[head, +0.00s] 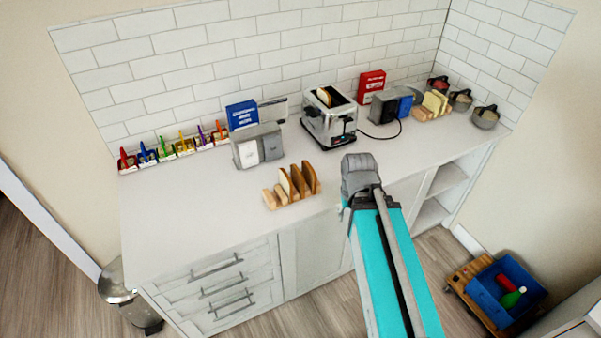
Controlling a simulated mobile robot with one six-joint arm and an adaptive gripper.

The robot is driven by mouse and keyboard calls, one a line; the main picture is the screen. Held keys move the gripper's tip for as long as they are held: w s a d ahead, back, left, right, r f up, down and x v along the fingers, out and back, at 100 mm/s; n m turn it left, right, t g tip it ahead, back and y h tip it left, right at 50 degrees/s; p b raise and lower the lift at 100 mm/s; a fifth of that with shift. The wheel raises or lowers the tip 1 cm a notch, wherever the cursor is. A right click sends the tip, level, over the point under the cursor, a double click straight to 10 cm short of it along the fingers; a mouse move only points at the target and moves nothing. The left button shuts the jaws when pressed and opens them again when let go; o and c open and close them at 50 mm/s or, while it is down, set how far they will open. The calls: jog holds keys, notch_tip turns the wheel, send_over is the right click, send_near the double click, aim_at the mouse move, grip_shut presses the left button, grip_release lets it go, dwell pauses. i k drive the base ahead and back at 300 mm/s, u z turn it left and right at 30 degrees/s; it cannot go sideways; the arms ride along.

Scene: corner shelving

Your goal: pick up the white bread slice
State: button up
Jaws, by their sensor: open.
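Pale bread slices (434,103) stand in a wooden rack at the back right of the counter. A nearer wooden rack (287,202) at the front edge holds slices (308,177), mostly brown, with a lighter one at its left. Another slice (324,97) sticks out of the top of the silver toaster (330,122). I cannot tell for sure which slice is the white one.
A grey box-like appliance (258,146) and a blue box (242,115) stand left of the toaster. A red box (371,85), a dark appliance (391,104) and jars (485,117) stand right. Coloured items (182,143) line the wall. The counter's left front (180,222) is clear.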

aim_at(287, 184)
jog(key=i, duration=1.35)
jog(key=u, duration=0.8)
